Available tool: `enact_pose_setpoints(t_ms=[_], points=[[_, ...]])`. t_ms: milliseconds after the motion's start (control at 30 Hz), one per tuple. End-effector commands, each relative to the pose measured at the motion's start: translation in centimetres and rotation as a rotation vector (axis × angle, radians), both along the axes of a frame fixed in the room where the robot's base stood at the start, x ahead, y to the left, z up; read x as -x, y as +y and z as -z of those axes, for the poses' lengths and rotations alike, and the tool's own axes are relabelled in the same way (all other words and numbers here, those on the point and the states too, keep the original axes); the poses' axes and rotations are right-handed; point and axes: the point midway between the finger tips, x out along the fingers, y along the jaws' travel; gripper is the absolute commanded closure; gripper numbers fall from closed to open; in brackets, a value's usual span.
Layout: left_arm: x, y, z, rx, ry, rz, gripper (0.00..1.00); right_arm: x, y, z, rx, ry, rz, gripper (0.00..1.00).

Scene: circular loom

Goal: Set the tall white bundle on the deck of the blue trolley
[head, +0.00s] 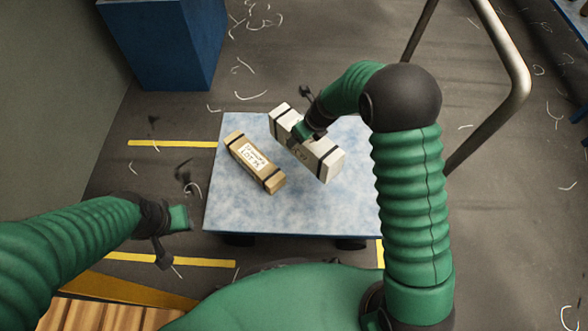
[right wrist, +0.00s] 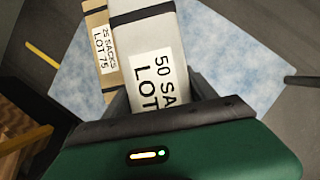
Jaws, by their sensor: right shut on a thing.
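The tall white bundle (head: 325,163) has dark bands and a label that reads "50 SA…" and "LOT" in the right wrist view (right wrist: 150,50). My right gripper (head: 308,132) is shut on it near its middle. The bundle is over the right half of the trolley's pale blue deck (head: 225,205); I cannot tell whether it touches the deck. The deck also shows in the right wrist view (right wrist: 245,45). My left gripper (head: 178,220) is left of the trolley, away from the bundle; its jaw opening is unclear.
A brown bundle (head: 240,150) labelled "25 SACKS LOT 75" lies on the deck just left of the white one. The trolley's grey handle (head: 515,75) rises at right. A blue box (head: 170,45) stands at the back left. The deck's front left is clear.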

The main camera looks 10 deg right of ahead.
Motion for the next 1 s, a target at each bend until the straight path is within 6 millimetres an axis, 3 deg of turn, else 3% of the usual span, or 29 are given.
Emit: enact_pose_setpoints(t_ms=[200,533,800,833,1000], points=[[0.0,0.0,3.3,0.000,0.000,0.000,0.64,0.0,-0.1,4.7,-0.001,0.001,0.004,1.00],[0.0,0.0,6.4,0.000,0.000,0.000,0.64,0.0,-0.1,9.3,0.000,0.001,0.002,1.00],[0.0,0.0,6.3,0.000,0.000,0.000,0.64,0.0,0.0,9.4,0.000,0.001,0.000,1.00],[0.0,0.0,6.3,0.000,0.000,0.000,0.64,0.1,0.0,9.6,0.000,0.005,0.000,0.33],[0.0,0.0,6.3,0.000,0.000,0.000,0.64,0.1,-0.1,9.6,0.000,0.004,-0.001,0.13]])
